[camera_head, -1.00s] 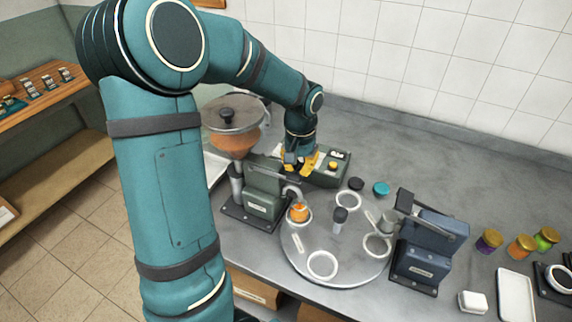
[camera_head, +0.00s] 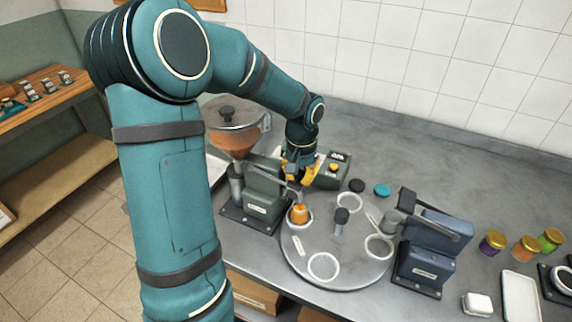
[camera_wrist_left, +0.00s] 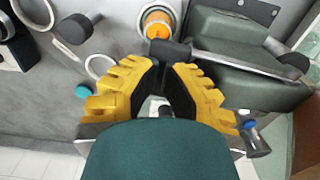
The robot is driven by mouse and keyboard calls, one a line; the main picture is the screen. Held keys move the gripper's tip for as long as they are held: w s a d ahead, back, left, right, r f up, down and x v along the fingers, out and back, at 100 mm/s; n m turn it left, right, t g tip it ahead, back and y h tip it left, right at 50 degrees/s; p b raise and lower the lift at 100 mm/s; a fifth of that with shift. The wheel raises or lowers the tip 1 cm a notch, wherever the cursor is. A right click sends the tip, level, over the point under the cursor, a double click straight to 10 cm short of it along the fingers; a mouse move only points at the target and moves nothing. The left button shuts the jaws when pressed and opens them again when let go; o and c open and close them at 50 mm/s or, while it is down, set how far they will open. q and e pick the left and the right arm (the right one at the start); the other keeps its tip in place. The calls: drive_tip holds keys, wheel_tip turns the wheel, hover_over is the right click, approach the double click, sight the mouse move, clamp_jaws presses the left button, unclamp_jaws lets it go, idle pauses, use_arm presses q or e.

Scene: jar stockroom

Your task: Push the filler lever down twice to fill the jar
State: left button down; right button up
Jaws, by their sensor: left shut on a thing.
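The green filler (camera_head: 262,188) stands on the worktop's left, with an orange-filled hopper (camera_head: 232,143) above it. Its lever is a thin grey arm with a dark handle (camera_wrist_left: 170,51). The jar (camera_head: 298,215) with orange contents sits in a white ring on the round turntable (camera_head: 325,240), below the filler's front. It also shows in the left wrist view (camera_wrist_left: 157,22). My left gripper (camera_head: 299,183) is at the lever's end, above and behind the jar. In the left wrist view its yellow fingers (camera_wrist_left: 166,76) are at the dark handle, shut on it.
A blue machine (camera_head: 425,255) with its own lever stands right of the turntable. A green box (camera_head: 335,170) sits behind my left gripper. Several lidded jars (camera_head: 525,248) and a white tray (camera_head: 520,297) are at right.

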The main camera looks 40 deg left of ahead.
use_arm(q)
drive_tip(key=shift+s+d+f, duration=0.1)
drive_tip(key=shift+s+f, duration=0.1)
drive_tip(key=shift+f, duration=0.05)
use_arm(e)
drive_tip(key=shift+s+f, duration=0.2)
drive_tip(key=shift+f, duration=0.4)
use_arm(q)
drive_tip(key=shift+s+r, duration=0.1)
drive_tip(key=shift+r, duration=0.1)
drive_tip(key=shift+r+p, duration=0.3)
drive_tip(key=shift+p, duration=0.05)
drive_tip(key=shift+w+r+p, duration=0.25)
drive_tip(key=shift+r+p, duration=0.15)
drive_tip(key=shift+w+a+r+p, duration=0.2)
drive_tip(key=shift+a+r+p, duration=0.2)
drive_tip(key=shift+r+p, duration=0.3)
drive_tip(key=shift+d+r+p, duration=0.15)
drive_tip(key=shift+r+p, duration=1.6)
drive_tip(key=shift+r, duration=0.6)
use_arm(e)
wheel_tip(320, 180, up, 6)
drive_tip(key=shift+w+a+r, duration=0.15)
drive_tip(key=shift+a+r, duration=0.05)
drive_tip(key=shift+r, duration=0.05)
